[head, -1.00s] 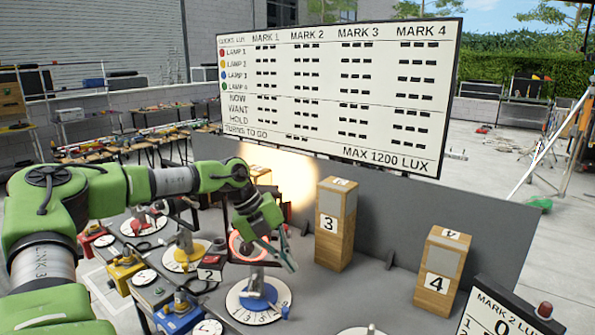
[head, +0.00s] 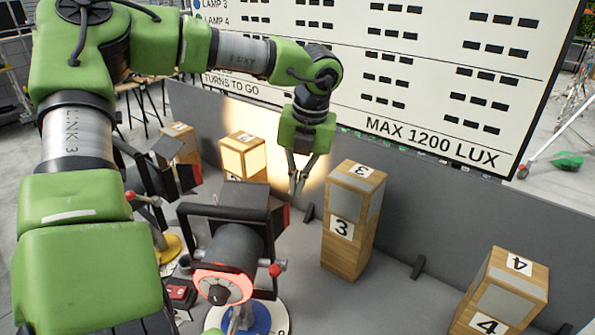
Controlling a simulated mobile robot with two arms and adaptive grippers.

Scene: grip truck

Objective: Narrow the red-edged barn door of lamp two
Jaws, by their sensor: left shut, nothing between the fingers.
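Two black lamps show in the head view. The nearer lamp (head: 233,246) has a glowing red ring at its back, a blue base (head: 262,316) and black barn doors. A red-edged barn door (head: 284,217) is on its right side. The farther lamp (head: 150,172) stands left over a yellow base (head: 169,250), with a red edge (head: 196,174) on its right; my arm partly hides it. I read no number on either lamp. My left gripper (head: 296,190) points down, shut and empty, in the picture above and right of the nearer lamp's red edge. No right gripper shows.
Wooden block 3 (head: 341,255) stands right of my gripper, block 4 (head: 487,318) at lower right. A lit wooden block (head: 242,172) stands behind the lamps. A grey panel (head: 420,215) and the scoreboard (head: 440,60) run along the back.

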